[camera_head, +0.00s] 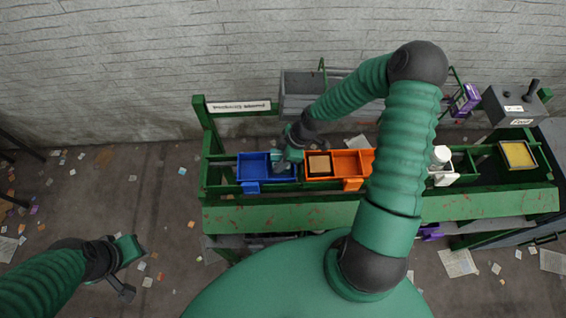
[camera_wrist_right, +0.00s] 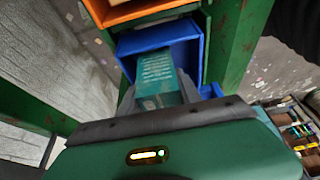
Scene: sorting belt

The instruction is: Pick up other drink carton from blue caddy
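The blue caddy (camera_head: 254,184) stands at the left end of the green-framed belt, and its blue walls also show in the right wrist view (camera_wrist_right: 190,55). A teal drink carton (camera_wrist_right: 155,72) with pale lettering stands in it. My right gripper (camera_head: 289,160) reaches down at the caddy's right part. In the right wrist view its grey fingers (camera_wrist_right: 158,98) lie against both sides of the carton, whose lower part is hidden. My left gripper (camera_head: 138,268) is open and empty above the floor, left of the belt.
An orange caddy (camera_head: 350,184) with a dark-edged tan box (camera_head: 319,164) stands right of the blue one. A white bottle (camera_head: 441,155), a yellow-filled tray (camera_head: 518,154) and a grey control box (camera_head: 512,105) are farther right. A grey bin (camera_head: 300,92) stands behind.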

